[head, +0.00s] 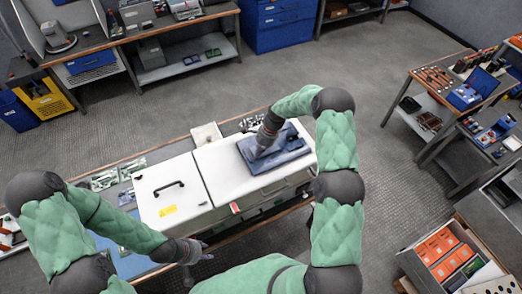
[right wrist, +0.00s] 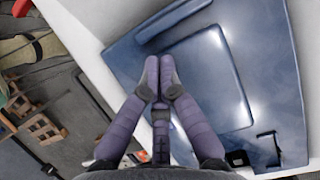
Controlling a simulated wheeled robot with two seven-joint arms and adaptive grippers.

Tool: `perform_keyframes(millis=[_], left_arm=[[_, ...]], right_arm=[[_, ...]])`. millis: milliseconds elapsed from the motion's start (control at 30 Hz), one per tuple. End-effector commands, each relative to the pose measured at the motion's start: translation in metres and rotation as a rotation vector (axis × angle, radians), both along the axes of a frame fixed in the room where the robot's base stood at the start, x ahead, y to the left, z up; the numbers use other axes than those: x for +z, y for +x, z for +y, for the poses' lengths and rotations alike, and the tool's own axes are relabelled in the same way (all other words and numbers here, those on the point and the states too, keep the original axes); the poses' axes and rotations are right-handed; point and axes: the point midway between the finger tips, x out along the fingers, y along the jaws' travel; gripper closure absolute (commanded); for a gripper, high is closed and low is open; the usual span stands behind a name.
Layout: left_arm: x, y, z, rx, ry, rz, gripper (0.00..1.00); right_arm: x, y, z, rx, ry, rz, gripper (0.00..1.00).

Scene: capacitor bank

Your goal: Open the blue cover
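The blue cover (head: 290,143) is a flat, glossy panel on top of the white cabinet's right part. It looks closed. In the right wrist view the blue cover (right wrist: 210,75) fills the right side, with a raised rectangular outline and a small black latch-like part (right wrist: 267,140) near its lower edge. My right gripper (head: 258,150) is over the cover's left part. In the right wrist view its fingertips (right wrist: 159,68) are together, over or against the cover; contact is unclear. I see nothing between them. My left gripper (head: 202,252) is low, in front of the cabinet, fingers spread and empty.
The white cabinet (head: 172,205) has a black handle (head: 169,187) and a yellow label on its left lid. A workbench (head: 130,35) stands behind, and blue drawers (head: 285,22) stand at the back. Carts with parts (head: 445,85) are at the right. Grey floor lies between.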

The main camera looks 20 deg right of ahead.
Motion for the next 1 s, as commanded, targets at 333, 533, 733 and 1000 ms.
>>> perform_keyframes(millis=[333, 533, 733, 1000], left_arm=[[-0.001, 0.0, 0.0, 0.0, 0.0, 0.0, 0.6], [-0.007, 0.0, 0.0, 0.0, 0.0, 0.0, 0.6], [-0.017, 0.0, 0.0, 0.0, 0.0, 0.0, 0.6], [-0.031, 0.0, 0.0, 0.0, 0.0, 0.0, 0.6]], right_arm=[[0.0, 0.0, 0.005, 0.001, 0.0, 0.001, 1.0], [0.0, -0.002, 0.034, 0.004, 0.0, -0.001, 1.0], [-0.002, -0.008, 0.093, 0.009, 0.001, 0.0, 1.0], [-0.003, -0.016, 0.183, 0.009, 0.0, 0.001, 1.0]])
